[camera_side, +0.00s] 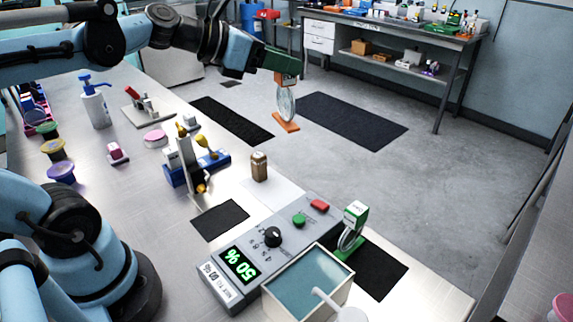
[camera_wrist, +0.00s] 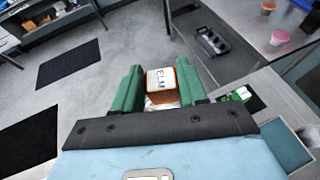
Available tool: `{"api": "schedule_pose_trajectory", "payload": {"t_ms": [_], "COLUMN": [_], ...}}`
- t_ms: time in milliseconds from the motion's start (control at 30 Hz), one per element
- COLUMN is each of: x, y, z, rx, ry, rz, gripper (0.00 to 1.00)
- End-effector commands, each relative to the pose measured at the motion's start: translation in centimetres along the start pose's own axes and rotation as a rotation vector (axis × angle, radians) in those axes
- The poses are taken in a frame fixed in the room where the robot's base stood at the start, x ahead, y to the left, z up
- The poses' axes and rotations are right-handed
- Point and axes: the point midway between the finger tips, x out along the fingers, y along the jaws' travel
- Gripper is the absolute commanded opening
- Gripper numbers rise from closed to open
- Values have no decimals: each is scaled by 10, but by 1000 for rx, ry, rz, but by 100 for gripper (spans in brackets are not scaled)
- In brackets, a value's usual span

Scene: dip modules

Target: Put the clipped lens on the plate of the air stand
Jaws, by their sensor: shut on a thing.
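My gripper (camera_side: 286,70) is shut on the clipped lens (camera_side: 286,105), a clear round disc hanging upright below an orange clip, with an orange foot underneath. In the wrist view my two green fingers stand on either side of the orange clip (camera_wrist: 161,84), whose white top label reads "ELM". The lens is held raised, with floor behind it in the side view, apart from any surface. A second clipped lens (camera_side: 350,238), green and white, stands on the bench beside the bath. I cannot tell which item is the air stand or its plate.
A control box (camera_side: 262,250) reading 50% stands beside the open liquid bath (camera_side: 308,285). A brown bottle (camera_side: 259,167), a blue holder (camera_side: 190,170), a pump bottle (camera_side: 95,103) and several small pots occupy the bench. The dark mat (camera_side: 220,220) is bare.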

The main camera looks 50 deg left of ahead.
Motion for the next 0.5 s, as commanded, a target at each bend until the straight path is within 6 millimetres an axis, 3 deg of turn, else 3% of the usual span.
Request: {"api": "schedule_pose_trajectory", "payload": {"t_ms": [167, 500], "x": [-1, -30], "y": [11, 31], "z": [-21, -104], "rx": [8, 81], "ry": [0, -3], "rz": [-23, -193], "gripper": [0, 0]}}
